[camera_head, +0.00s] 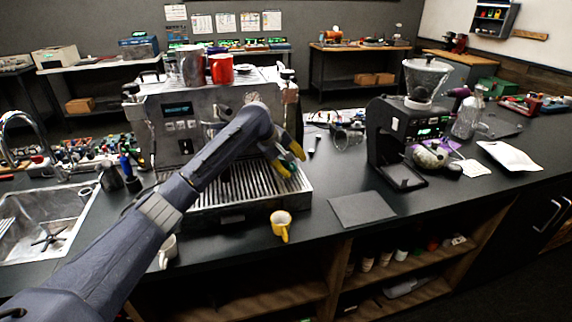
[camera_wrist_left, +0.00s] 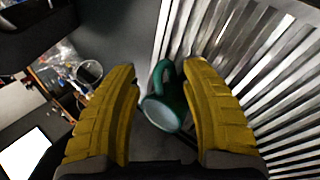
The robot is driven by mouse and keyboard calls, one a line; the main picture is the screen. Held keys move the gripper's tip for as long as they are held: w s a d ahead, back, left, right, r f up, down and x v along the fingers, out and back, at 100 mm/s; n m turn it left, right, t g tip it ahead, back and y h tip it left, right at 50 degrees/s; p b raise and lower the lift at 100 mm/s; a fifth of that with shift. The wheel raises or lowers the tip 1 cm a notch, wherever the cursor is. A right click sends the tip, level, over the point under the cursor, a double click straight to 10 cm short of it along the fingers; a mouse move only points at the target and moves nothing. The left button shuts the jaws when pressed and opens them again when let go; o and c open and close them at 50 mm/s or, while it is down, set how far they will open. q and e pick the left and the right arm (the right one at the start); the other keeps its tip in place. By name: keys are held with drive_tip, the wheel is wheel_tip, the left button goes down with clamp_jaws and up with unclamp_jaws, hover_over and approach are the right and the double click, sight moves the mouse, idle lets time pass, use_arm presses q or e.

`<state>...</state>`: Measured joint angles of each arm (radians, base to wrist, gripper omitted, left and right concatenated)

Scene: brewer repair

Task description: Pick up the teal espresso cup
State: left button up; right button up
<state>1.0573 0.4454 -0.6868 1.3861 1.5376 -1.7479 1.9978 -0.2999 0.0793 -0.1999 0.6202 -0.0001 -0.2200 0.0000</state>
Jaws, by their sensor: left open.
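The teal espresso cup (camera_wrist_left: 166,104) shows in the left wrist view between the two yellow fingers, with its handle toward the top of the picture. It is at the edge of the slatted metal drip tray (camera_wrist_left: 215,25). My left gripper (camera_wrist_left: 160,72) is open, with a finger on either side of the cup; I cannot tell whether either touches it. In the head view my left gripper (camera_head: 289,160) is over the right end of the espresso machine's drip tray (camera_head: 230,187), and it largely hides the cup. My right gripper is not in view.
A yellow cup (camera_head: 281,224) stands on the counter in front of the machine, and a white cup (camera_head: 168,250) is beside my left arm. A dark mat (camera_head: 362,208) and a coffee grinder (camera_head: 393,140) are to the right. Red (camera_head: 221,69) and grey mugs sit on the machine.

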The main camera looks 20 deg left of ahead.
use_arm(q)
clamp_jaws()
idle(0.6)
